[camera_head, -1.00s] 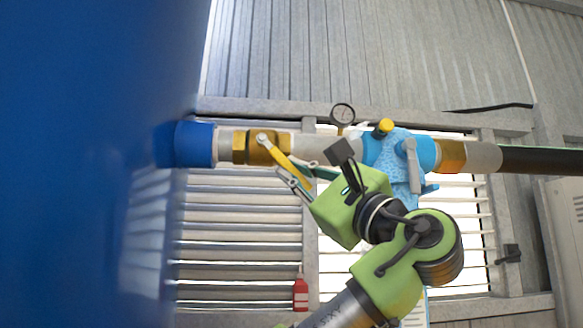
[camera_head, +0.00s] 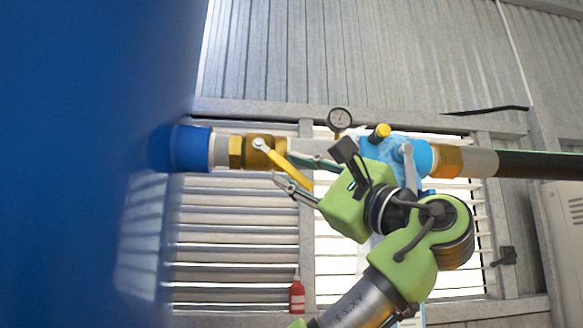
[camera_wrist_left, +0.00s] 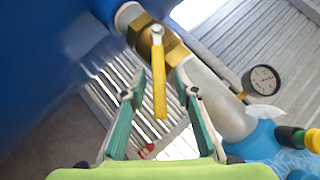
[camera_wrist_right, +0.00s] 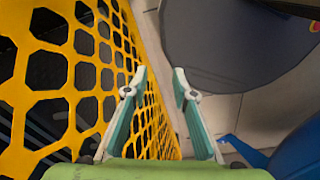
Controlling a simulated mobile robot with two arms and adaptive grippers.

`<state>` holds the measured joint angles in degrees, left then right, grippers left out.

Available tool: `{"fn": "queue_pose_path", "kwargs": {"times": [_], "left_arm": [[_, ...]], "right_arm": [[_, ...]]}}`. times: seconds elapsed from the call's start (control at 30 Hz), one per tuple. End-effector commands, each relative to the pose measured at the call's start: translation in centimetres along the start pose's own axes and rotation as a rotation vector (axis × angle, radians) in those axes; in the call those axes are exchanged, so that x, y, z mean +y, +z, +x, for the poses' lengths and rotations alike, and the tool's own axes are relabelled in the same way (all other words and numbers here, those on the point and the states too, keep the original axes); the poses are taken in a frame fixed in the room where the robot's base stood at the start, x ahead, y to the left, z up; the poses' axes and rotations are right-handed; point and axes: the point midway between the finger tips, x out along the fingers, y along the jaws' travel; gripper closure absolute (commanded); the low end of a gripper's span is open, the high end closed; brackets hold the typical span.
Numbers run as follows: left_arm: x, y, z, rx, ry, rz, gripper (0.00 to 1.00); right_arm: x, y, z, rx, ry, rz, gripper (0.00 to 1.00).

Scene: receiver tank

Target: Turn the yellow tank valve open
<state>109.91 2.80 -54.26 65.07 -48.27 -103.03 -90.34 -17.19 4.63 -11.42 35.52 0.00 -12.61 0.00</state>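The yellow valve handle (camera_head: 290,168) is a flat lever on the brass valve (camera_head: 250,152) in the horizontal pipe. In the head view it slants down to the right from its pivot. In the left wrist view the handle (camera_wrist_left: 159,85) runs down between the fingers of my left gripper (camera_wrist_left: 160,77). That gripper is open, with a visible gap on each side of the handle. In the head view my left gripper (camera_head: 284,167) reaches in from the right, around the handle's lower half. My right gripper (camera_wrist_right: 160,76) shows only in its wrist view, open and empty.
A large blue tank (camera_head: 80,160) fills the left. A pressure gauge (camera_head: 339,119) and a light-blue fitting (camera_head: 378,146) sit along the pipe to the right. A yellow mesh (camera_wrist_right: 95,60) stands close left of my right gripper. A red bottle (camera_head: 297,296) stands below.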

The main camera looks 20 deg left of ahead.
Motion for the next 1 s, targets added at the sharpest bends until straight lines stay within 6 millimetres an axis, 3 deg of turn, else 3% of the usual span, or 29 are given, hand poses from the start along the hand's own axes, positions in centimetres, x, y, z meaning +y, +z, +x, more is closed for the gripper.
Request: {"fn": "queue_pose_path", "kwargs": {"times": [0.37, 0.5, 1.0], "left_arm": [[1.4, -0.1, 0.1, -0.003, -0.088, 0.088, 0.72], [1.7, -0.3, -3.3, 0.003, -0.092, 0.088, 0.72], [2.5, -0.2, -13.1, 0.002, -0.089, 0.088, 0.72]], "right_arm": [[0.0, -0.2, 1.1, -0.006, -0.002, -0.001, 0.75], [-0.1, 0.0, 3.1, -0.006, -0.002, 0.0, 0.75], [-0.2, 0.5, 8.2, -0.006, -0.002, 0.0, 0.75]]}}
